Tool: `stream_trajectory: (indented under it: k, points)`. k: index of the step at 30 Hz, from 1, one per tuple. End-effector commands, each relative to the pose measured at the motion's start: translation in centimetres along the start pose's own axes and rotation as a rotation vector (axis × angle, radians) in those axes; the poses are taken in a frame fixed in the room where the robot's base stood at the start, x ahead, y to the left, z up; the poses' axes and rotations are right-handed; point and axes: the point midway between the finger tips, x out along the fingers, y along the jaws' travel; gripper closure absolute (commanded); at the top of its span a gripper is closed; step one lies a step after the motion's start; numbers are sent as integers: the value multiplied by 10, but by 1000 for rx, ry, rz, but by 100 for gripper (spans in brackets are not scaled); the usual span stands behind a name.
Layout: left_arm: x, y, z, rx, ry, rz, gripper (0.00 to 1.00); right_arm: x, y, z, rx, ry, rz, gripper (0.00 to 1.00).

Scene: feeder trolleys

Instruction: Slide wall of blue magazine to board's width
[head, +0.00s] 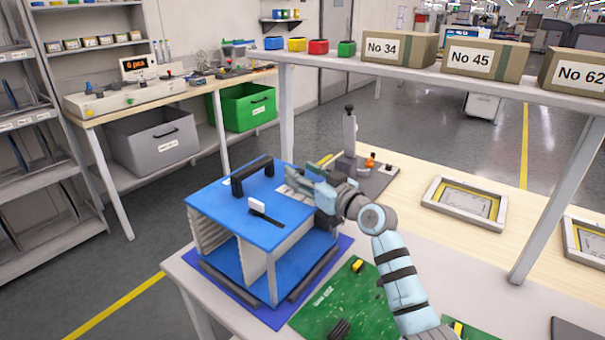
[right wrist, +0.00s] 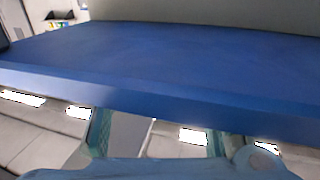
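The blue magazine (head: 225,207) stands on a dark blue mat (head: 335,250) at the table's left corner. It has a blue top with a black handle (head: 252,176) and a white-tipped black lever (head: 262,210). Pale walls show inside its open front: a ribbed one (head: 207,232) at the left and a plain one (head: 253,268) further right. A green board (head: 345,295) lies right of the mat. My right gripper (head: 295,184) is at the magazine's right top edge; contact and finger gap are unclear. The right wrist view shows the blue top (right wrist: 170,65) close up. My left gripper is out of view.
A grey fixture with a black-knobbed lever (head: 350,135) stands behind the gripper. Framed trays (head: 463,203) lie on the table to the right. A shelf with numbered boxes (head: 398,48) runs overhead, its post (head: 555,210) at the right.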

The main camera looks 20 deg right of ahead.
Motion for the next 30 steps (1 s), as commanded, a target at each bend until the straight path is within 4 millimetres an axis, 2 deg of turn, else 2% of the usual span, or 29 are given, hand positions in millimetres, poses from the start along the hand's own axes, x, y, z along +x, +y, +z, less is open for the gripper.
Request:
stream_trajectory:
  k: [5,8,11,18,21,24,30]
  points:
    - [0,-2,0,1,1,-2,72,0,0,0,0,0,-1,56]
    - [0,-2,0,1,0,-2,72,-8,0,0,-2,0,0,56]
    - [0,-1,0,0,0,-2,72,-28,0,1,-5,-2,-1,56]
    - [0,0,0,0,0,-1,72,-94,0,1,-7,-3,-1,56]
    - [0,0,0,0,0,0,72,-111,0,1,-4,-2,0,56]
    - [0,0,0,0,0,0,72,-119,0,0,-1,-1,-1,56]
    - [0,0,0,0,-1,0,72,-120,0,0,1,0,-1,56]
